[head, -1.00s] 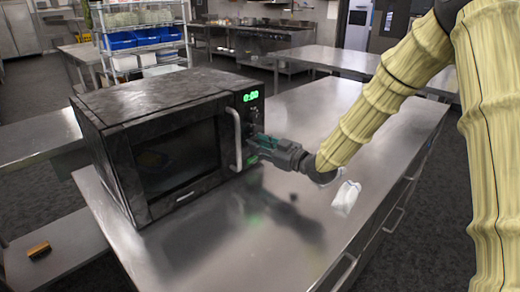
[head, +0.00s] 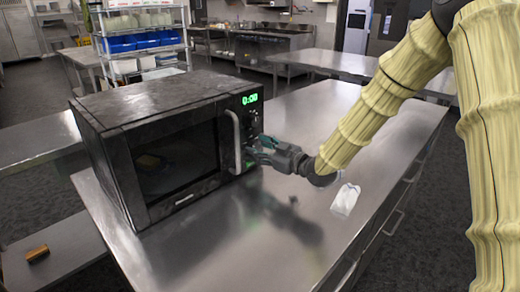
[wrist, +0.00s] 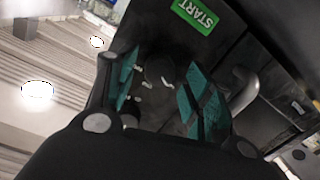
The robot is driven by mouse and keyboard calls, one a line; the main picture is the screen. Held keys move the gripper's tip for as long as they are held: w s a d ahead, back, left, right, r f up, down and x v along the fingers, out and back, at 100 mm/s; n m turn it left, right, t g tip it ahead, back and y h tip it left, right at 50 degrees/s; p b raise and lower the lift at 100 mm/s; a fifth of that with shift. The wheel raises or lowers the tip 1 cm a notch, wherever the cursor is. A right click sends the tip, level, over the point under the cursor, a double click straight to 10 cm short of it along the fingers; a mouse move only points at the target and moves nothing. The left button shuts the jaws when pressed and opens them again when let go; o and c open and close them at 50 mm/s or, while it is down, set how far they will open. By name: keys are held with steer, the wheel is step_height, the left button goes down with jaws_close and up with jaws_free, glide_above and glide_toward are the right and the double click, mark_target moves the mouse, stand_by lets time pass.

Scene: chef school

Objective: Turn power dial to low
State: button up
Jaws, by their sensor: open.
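The black microwave (head: 150,130) stands on the steel counter, its door shut. Its control panel, with a green 0:00 display (head: 250,98), is right of the door handle (head: 235,140). My gripper (head: 256,155) is at the lower panel, right of the handle. In the wrist view my gripper (wrist: 163,95) is open, with teal pads either side of a dark round dial (wrist: 158,68) with pale marks. The dial's labels and pointer are unreadable, so I cannot tell its setting or whether the pads touch it. The green START button (wrist: 199,13) is beside it, upside down.
The steel counter (head: 300,105) is mostly clear behind and in front of the microwave. A crumpled white item (head: 345,199) lies on it below my arm. The handle also shows close to the fingers in the wrist view (wrist: 245,93). A shelf rack (head: 140,45) stands behind.

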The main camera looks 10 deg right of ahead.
steer(key=v, duration=1.2)
